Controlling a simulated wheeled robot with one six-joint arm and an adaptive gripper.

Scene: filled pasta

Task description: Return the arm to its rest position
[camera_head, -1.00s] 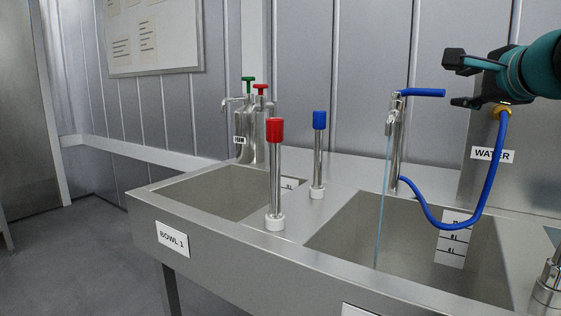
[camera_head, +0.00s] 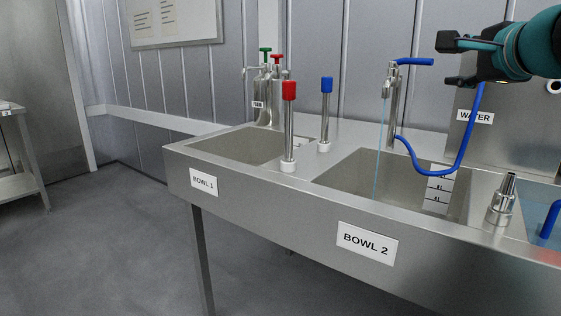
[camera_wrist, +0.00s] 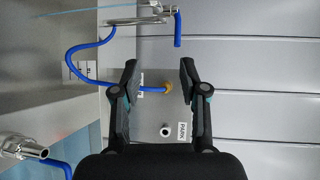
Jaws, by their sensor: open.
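My gripper (camera_head: 450,62) is at the upper right of the head view, with its two dark fingers spread apart and nothing between them. It is to the right of the tap (camera_head: 391,100) with the blue lever, in front of the wall and the WATER panel. In the wrist view my gripper (camera_wrist: 159,70) also shows open and empty, with the blue hose's yellow end fitting (camera_wrist: 168,86) beyond the gap. My teal arm reaches in from the right edge.
A thin stream runs from the tap into the BOWL 2 basin (camera_head: 330,180). Red-topped (camera_head: 289,92) and blue-topped (camera_head: 326,85) posts stand by the basins. Open floor (camera_head: 110,240) lies at left.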

